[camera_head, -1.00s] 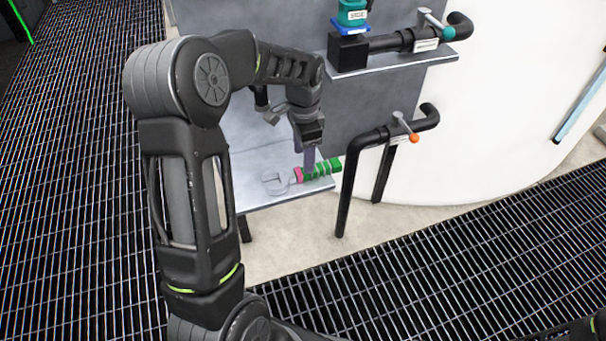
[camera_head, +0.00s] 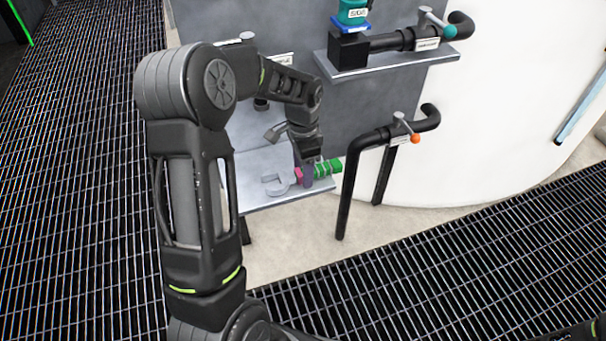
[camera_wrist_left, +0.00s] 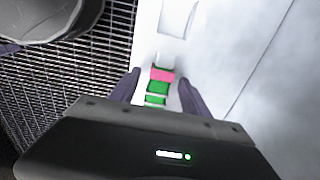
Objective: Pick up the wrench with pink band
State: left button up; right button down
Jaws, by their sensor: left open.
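The wrench (camera_head: 278,185) lies on a light grey shelf (camera_head: 262,205), its pale open jaw pointing left. Its handle is green with a pink band (camera_head: 298,174) near the jaw end. In the left wrist view the pink band (camera_wrist_left: 162,75) and green handle (camera_wrist_left: 157,88) show between the fingers. My left gripper (camera_head: 307,176) points down at the handle, just right of the pink band, and hides part of it. It is open, with a finger on each side of the handle; I cannot tell whether they touch it. My right gripper does not show.
A higher shelf (camera_head: 395,62) holds a black pipe with a teal-handled valve (camera_head: 447,33). A black pipe (camera_head: 355,165) with an orange-tipped valve (camera_head: 415,138) stands close right of the wrench. A grey panel (camera_head: 290,25) rises behind. Dark grating (camera_head: 450,255) covers the floor in front.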

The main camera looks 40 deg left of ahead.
pick_arm(q)
jog(key=shift+c, duration=0.4)
grip_shut()
dwell(0.4)
